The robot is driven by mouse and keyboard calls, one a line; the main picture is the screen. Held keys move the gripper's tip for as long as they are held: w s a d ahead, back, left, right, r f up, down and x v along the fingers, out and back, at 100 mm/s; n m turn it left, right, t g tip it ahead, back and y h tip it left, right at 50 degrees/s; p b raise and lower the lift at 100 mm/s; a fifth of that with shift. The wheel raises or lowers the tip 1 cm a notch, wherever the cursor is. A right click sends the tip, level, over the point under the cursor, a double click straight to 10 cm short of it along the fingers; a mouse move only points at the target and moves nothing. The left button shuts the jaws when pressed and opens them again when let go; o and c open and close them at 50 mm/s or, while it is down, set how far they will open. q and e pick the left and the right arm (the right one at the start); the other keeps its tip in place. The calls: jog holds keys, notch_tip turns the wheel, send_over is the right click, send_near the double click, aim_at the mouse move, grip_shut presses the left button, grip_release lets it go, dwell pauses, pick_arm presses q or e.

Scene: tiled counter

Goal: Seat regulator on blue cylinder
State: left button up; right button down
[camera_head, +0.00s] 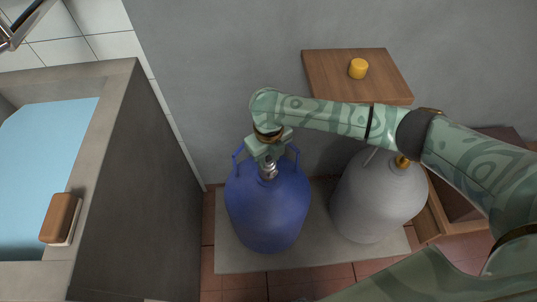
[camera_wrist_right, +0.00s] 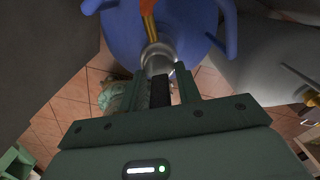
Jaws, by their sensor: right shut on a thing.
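The blue cylinder (camera_head: 267,208) stands upright with two handles at its top. My right gripper (camera_head: 268,156) is over its top, and its fingers (camera_wrist_right: 160,90) are shut on a silver metal piece, which I take to be the regulator (camera_wrist_right: 157,58). The silver piece also shows in the head view (camera_head: 268,171), at the top centre of the cylinder between the handles. In the wrist view it lies against the blue dome (camera_wrist_right: 185,30); I cannot tell whether it is fully seated. My left gripper is not in view.
A grey cylinder (camera_head: 375,205) with a brass valve stands to the right on the same slab (camera_head: 235,262). A wooden shelf (camera_head: 325,72) holds a yellow cap (camera_head: 358,68). At left is a basin with blue water (camera_head: 40,150) and a brush (camera_head: 61,218) on its rim.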

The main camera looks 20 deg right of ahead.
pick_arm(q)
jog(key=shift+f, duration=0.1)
pick_arm(e)
jog(key=shift+f, duration=0.25)
jog(key=c, duration=0.9)
grip_release()
pick_arm(q)
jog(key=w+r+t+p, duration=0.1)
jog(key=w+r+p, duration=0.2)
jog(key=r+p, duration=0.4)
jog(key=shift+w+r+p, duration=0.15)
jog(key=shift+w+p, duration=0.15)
jog(key=shift+p, duration=0.25)
pick_arm(e)
notch_tip(320, 180, up, 16)
jog(key=shift+r, duration=0.15)
